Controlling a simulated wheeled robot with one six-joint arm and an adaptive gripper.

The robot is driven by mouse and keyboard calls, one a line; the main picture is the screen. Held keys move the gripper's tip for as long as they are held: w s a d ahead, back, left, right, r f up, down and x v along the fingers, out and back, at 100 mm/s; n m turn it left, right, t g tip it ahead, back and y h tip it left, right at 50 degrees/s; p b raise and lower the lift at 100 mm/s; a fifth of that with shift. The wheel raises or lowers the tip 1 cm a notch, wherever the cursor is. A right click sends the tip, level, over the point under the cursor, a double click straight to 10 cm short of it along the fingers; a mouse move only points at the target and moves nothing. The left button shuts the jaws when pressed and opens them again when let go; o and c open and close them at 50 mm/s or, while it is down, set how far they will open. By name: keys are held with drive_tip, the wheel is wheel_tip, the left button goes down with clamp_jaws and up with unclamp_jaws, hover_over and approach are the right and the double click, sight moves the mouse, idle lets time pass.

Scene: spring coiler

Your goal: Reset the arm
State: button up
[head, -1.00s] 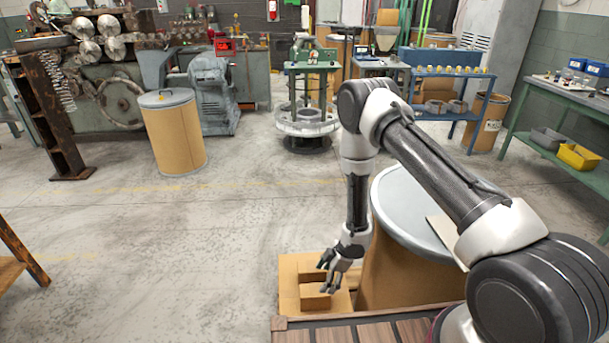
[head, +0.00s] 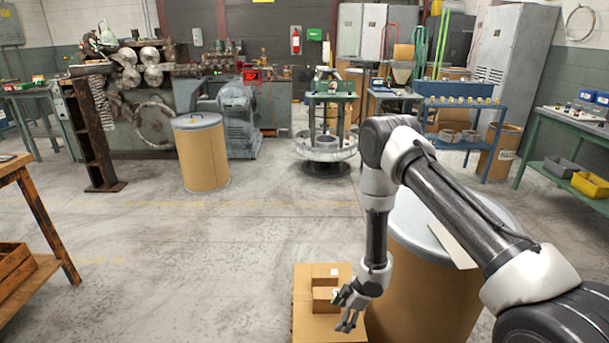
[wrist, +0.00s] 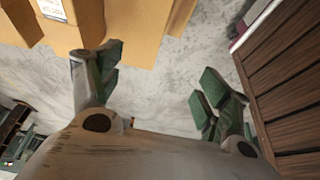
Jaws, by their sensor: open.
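My gripper (head: 347,308) hangs down at the end of my arm in the head view, above and beside a cardboard box (head: 304,318) on the floor. Its fingers are apart. In the wrist view, my gripper (wrist: 155,85) shows two green-padded fingers spread wide, with nothing between them but grey floor behind. The cardboard (wrist: 135,25) fills the top of the wrist view, beyond the left finger.
A large cardboard drum (head: 425,290) with a grey lid stands close beside my arm. A brown slatted surface (wrist: 295,80) lies at the right of the wrist view. A wooden bench (head: 25,200) stands at left. Another drum (head: 203,158) stands farther back. The middle floor is open.

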drive_tip(key=s+d+r+m+g+h, duration=0.1)
drive_tip(key=s+d+r+m+h, duration=0.15)
drive_tip(key=d, duration=0.35)
drive_tip(key=s+d+r+m+g+h, duration=0.1)
drive_tip(key=s+d+m+h, duration=0.15)
drive_tip(key=d, duration=0.45)
drive_tip(key=s+d+r+m+h, duration=0.1)
drive_tip(key=s+d+r+m, duration=0.15)
drive_tip(key=r, duration=0.75)
drive_tip(key=s+d+r+m+g, duration=0.1)
drive_tip(key=d+r+m, duration=0.15)
drive_tip(key=r, duration=0.75)
drive_tip(key=s+d+r+m+h, duration=0.15)
drive_tip(key=d+r, duration=0.25)
drive_tip(key=r, duration=0.6)
drive_tip(key=s+r+m+t+y, duration=0.1)
drive_tip(key=s+r, duration=0.3)
drive_tip(key=r, duration=0.4)
drive_tip(key=s+d+r+m+t+y, duration=0.1)
drive_tip(key=s+r+m+t, duration=0.2)
drive_tip(key=r, duration=0.6)
drive_tip(key=s+d+r+m+t+y, duration=0.1)
drive_tip(key=s+r+m+t, duration=0.1)
drive_tip(key=s+r, duration=0.4)
wheel_tip(320, 180, up, 2)
drive_tip(key=shift+s+d+r+t, duration=0.2)
drive_tip(key=shift+s+t, duration=0.2)
drive_tip(key=shift+t, duration=0.3)
